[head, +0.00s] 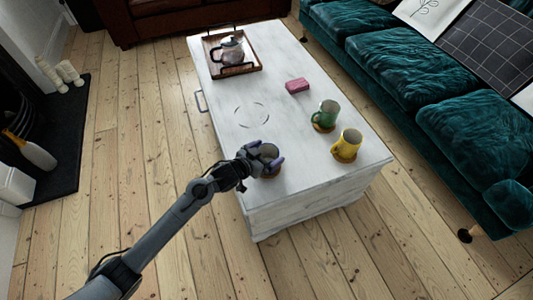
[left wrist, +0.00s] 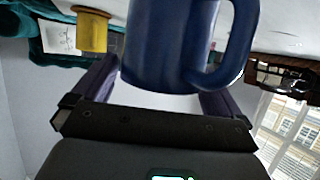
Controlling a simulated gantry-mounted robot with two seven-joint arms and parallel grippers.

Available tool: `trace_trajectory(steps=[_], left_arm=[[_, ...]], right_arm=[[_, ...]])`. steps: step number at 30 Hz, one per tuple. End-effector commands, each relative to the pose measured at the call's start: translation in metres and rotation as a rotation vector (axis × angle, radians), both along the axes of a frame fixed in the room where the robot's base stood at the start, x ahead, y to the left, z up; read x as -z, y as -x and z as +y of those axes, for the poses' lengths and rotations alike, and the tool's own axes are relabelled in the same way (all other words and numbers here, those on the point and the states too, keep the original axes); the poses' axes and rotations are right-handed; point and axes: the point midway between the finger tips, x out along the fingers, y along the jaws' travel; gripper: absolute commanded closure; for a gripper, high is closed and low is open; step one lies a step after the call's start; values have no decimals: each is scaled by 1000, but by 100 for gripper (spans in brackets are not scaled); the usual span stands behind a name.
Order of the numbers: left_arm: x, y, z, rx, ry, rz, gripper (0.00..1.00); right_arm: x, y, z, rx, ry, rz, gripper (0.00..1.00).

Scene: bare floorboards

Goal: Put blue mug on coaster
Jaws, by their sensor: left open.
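The blue mug (left wrist: 170,45) fills the upper middle of the left wrist view, which looks upside down, with its handle to the right. In the head view the mug (head: 268,152) is at the table's near left corner, mostly behind my gripper. A brown coaster (head: 271,177) shows below it; whether the mug fully rests on it is hidden. My left gripper (head: 265,158) is open, with its purple fingers on either side of the mug. My right gripper is not in view.
A green mug (head: 326,114) and a yellow mug (head: 348,143) stand on coasters to the right on the white table (head: 222,100). A wooden tray (head: 213,62) with a teapot (head: 231,51) is at the back.

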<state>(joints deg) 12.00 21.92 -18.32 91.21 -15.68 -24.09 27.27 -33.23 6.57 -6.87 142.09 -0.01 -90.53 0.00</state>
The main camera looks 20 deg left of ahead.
Motion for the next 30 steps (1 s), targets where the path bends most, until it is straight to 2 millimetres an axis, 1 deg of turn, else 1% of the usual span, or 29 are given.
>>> trace_trajectory(steps=[5,12,16,19,24,28,30], left_arm=[[-11,19,8,-1,-1,3,0],[-29,58,22,0,-2,3,0],[-36,77,30,0,-2,2,0],[-40,88,34,0,-1,4,0],[-44,100,39,0,-1,3,0],[-43,108,37,-10,-9,16,0],[-41,117,34,-30,-26,43,0]], right_arm=[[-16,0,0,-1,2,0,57],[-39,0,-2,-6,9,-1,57],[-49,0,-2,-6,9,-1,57],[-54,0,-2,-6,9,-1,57],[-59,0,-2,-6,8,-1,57],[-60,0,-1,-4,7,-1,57],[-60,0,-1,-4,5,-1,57]])
